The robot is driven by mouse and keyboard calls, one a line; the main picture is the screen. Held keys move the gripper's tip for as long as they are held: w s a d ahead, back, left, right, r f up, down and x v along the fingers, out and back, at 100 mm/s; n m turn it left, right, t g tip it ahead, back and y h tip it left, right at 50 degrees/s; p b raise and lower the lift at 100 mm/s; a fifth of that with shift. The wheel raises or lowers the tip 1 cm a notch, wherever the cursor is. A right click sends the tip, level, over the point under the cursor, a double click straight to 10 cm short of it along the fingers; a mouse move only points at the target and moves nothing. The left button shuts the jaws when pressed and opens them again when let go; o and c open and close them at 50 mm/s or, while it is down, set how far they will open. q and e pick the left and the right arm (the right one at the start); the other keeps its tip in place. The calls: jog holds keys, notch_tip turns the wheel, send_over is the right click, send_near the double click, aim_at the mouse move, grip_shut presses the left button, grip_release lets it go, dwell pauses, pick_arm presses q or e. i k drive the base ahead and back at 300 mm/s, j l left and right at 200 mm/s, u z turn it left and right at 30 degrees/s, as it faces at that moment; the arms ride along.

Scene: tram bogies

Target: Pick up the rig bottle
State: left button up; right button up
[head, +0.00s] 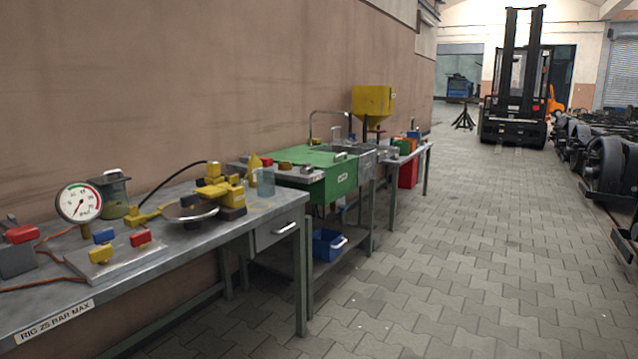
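No bottle is clearly marked as the rig bottle. A bench (40,296) along the left wall has a label reading "RIG 25 BAR MAX" on its front edge. A dark greenish see-through vessel (113,196) stands on it behind a round pressure gauge (79,203). A clear jug (265,183) stands at the bench's far end. A small yellow bottle-like thing (254,164) is just behind the jug. I cannot tell which of these is the rig bottle. Neither of my grippers is in view.
The bench also holds a plate with red, yellow and blue valve handles (120,257) and a yellow device with a round metal dish (190,211). Beyond stand a green sink unit (318,172) and a yellow hopper (373,102). The paved floor (440,270) right of the bench is clear. A forklift (513,115) stands far back.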

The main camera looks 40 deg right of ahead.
aim_at(254, 165)
jog(key=z, duration=1.1)
jog(key=i+l+z, duration=0.7)
jog(key=i, duration=0.2)
jog(key=i+l+z, duration=0.1)
jog(key=i+z, duration=0.3)
jog(key=i+l, duration=0.1)
jog(key=i, duration=0.45)
jog(key=i+l+u, duration=0.1)
jog(key=i, duration=0.5)
jog(key=i+l, duration=0.15)
jog(key=i, duration=0.4)
jog(key=i+l+u, duration=0.1)
jog(key=i+u, duration=0.3)
jog(key=i+l+u, duration=0.2)
jog(key=u, duration=0.2)
jog(key=i+l+u, duration=0.3)
jog(key=u, duration=0.15)
